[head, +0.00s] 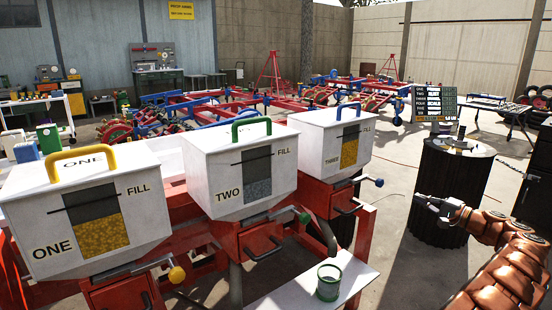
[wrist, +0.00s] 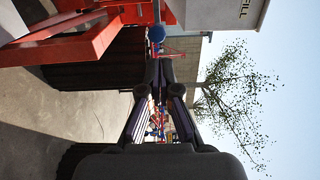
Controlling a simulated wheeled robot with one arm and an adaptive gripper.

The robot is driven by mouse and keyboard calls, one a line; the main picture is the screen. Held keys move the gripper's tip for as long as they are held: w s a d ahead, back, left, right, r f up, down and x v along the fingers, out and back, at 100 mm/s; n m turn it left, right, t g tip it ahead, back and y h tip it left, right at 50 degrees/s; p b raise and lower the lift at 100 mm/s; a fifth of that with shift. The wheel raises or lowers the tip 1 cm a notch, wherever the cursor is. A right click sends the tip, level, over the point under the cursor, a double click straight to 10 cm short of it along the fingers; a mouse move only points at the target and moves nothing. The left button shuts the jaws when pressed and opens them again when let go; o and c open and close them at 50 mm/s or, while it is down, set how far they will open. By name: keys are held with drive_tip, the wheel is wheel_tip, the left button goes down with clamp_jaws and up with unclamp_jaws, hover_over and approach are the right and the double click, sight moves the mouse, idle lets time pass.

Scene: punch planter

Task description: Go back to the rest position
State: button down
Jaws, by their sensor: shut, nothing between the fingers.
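My gripper (head: 432,204) is at the right in the head view, at the end of the bronze-coloured arm, in front of a dark ribbed drum. In the wrist view its dark fingers (wrist: 159,78) come together at their tips, shut with nothing between them. It is apart from the hoppers and the drum. Three white hoppers stand in a row on a red frame: ONE (head: 125,195) with a yellow handle, TWO (head: 222,150) with a green handle, and THREE (head: 315,135) with a blue handle. A green-rimmed cup (head: 328,283) stands on a white shelf below them.
The dark drum (head: 448,200) bears a small metal device on its pale top. A sign board (head: 434,103) stands behind it. The red and blue implement (head: 220,108) fills the yard's middle. Bare concrete (head: 400,170) lies between hopper THREE and the drum.

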drive_tip(key=s+a+r+n+g+y+p, duration=0.1)
drive_tip(key=a+r+g+p, duration=0.15)
drive_tip(key=a+r, duration=0.4)
drive_tip(key=a+r+n+g+y+p, duration=0.1)
drive_tip(key=a+r+g+p, duration=0.2)
drive_tip(key=a, duration=0.7)
drive_tip(key=s+a+r+n+g+y+p, duration=0.1)
drive_tip(key=a+r+n+y+p, duration=0.15)
drive_tip(key=a+r, duration=0.45)
drive_tip(key=s+a+r+n+g+h+p, duration=0.1)
drive_tip(key=s+a+r+g+p, duration=0.2)
drive_tip(key=s+a, duration=0.45)
drive_tip(key=s+a+r+n+g+h+p, duration=0.1)
drive_tip(key=s+a+r+n+g+p, duration=0.25)
drive_tip(key=a, duration=0.75)
drive_tip(key=s+a+r+n+g+h+p, duration=0.1)
drive_tip(key=s+a+h+p, duration=0.2)
drive_tip(key=s, duration=0.7)
drive_tip(key=s+a+r+g+h+p, duration=0.15)
drive_tip(key=s+p, duration=0.35)
drive_tip(key=s, duration=0.6)
drive_tip(key=s+d+h+p, duration=0.4)
drive_tip(key=s+d, duration=0.1)
drive_tip(key=s, duration=0.5)
drive_tip(key=s+d+n+g+h+p, duration=0.1)
drive_tip(key=s+d+h+p, duration=0.2)
drive_tip(key=s, duration=0.7)
drive_tip(key=shift+s+d+r+n+h+p, duration=0.2)
drive_tip(key=shift+d+r+n+h+p, duration=0.15)
drive_tip(key=shift+d+p, duration=0.7)
